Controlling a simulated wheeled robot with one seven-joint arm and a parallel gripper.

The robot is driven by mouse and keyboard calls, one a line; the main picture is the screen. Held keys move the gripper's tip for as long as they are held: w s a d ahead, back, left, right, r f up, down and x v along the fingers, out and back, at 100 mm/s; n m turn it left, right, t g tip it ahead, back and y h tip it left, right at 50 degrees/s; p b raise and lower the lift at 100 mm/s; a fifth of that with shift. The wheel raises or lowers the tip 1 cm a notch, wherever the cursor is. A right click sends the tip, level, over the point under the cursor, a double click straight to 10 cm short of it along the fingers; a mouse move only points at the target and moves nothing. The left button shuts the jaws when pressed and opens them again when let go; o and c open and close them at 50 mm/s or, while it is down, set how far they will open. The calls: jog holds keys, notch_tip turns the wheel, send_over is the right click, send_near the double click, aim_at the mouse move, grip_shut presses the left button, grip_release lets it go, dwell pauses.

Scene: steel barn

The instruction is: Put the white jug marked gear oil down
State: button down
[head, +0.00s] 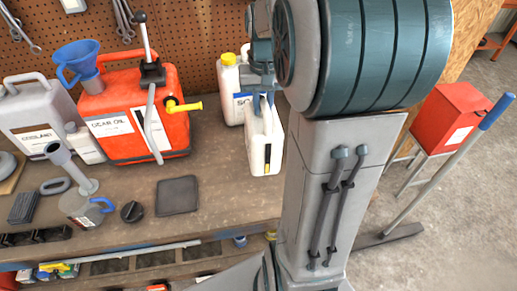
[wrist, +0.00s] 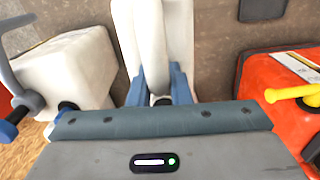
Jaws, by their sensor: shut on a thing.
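My gripper (head: 262,104) is shut on a white jug (head: 265,145). The jug hangs upright below the fingers over the back of the workbench (head: 225,190). No gear oil wording can be read on its visible sides. I cannot tell whether its base touches the bench. In the wrist view, the two blue fingers of my gripper (wrist: 158,88) clasp the white jug (wrist: 153,35) at its handle. My arm hides part of the bench to its right in the head view.
A white jug with a yellow cap (head: 229,90) stands just behind. A black mat (head: 177,195) lies in front. A white container (wrist: 75,65) stands beside the held jug in the wrist view.

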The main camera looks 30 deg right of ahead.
notch_tip(320, 180, down, 8)
jog(key=shift+f+p, duration=0.25)
jog(key=shift+p, duration=0.35)
jog(key=shift+f, duration=0.1)
jog(key=shift+f, duration=0.15)
jog(key=c, duration=1.3)
grip_release()
jog(key=shift+s, duration=0.1)
jog(key=shift+c, duration=0.2)
